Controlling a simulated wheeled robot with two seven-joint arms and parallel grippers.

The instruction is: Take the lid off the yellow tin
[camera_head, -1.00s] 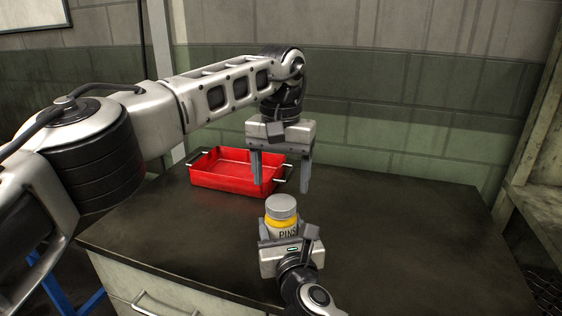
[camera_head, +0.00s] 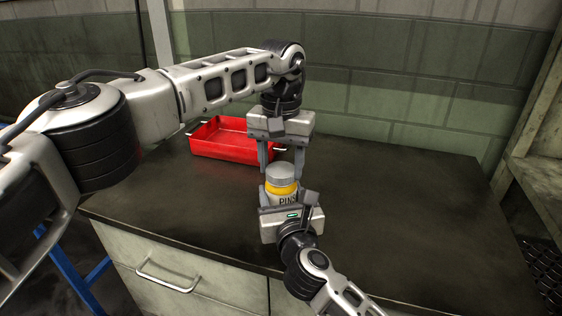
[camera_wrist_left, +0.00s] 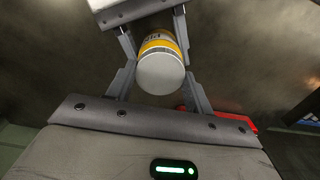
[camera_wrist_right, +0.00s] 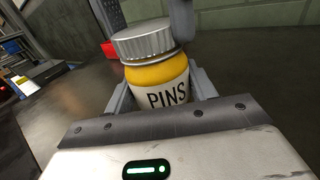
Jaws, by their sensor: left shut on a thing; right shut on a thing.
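The yellow tin (camera_head: 283,189) with a "PINS" label stands upright over the dark worktop; it also shows in the right wrist view (camera_wrist_right: 160,84). Its grey ribbed lid (camera_head: 280,170) is on top and shows as a pale disc in the left wrist view (camera_wrist_left: 160,73). My right gripper (camera_head: 282,199) is shut on the tin's body from the near side. My left gripper (camera_head: 281,172) points down from above and is shut on the lid, its fingers on either side. Whether the tin's base touches the worktop is hidden behind my right gripper.
An open red tray (camera_head: 225,151) with metal handles lies on the worktop (camera_head: 400,210) behind and left of the tin. The worktop to the right is clear. A shelf frame (camera_head: 535,170) stands at the right edge. A drawer handle (camera_head: 166,278) sticks out in front.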

